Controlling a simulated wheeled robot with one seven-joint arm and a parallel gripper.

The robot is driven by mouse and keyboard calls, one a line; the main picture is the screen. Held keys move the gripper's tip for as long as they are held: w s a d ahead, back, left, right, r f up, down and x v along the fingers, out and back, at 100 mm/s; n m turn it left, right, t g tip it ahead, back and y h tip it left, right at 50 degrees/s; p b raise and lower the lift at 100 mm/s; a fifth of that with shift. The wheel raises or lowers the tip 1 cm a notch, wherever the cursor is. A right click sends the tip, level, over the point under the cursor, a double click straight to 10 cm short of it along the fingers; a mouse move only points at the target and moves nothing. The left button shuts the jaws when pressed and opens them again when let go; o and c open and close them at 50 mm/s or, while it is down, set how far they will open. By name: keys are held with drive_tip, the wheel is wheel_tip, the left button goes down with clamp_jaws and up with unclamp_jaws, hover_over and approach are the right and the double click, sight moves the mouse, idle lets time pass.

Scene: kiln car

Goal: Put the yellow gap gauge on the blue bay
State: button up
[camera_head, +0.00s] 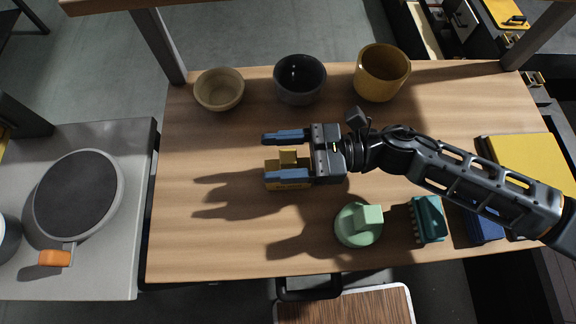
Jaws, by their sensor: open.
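The yellow gap gauge (289,157), a small block with a raised knob, is on the wooden table left of centre. My gripper (268,157) is open, its two blue-padded fingers pointing left. The gauge's knob shows between the fingers, and the lower finger covers part of its base. I cannot tell whether a finger touches it. A dark blue piece (485,229), perhaps the blue bay, shows at the table's lower right. My forearm hides part of it.
A beige bowl (219,101), a dark grey bowl (299,101) and a mustard pot (381,90) stand along the back. A green round object with a block (357,224) and a teal brush-like object (429,218) are at the front. A yellow panel (528,160) lies right.

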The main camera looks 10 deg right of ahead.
drive_tip(key=shift+a, duration=0.15)
clamp_jaws()
idle(0.5)
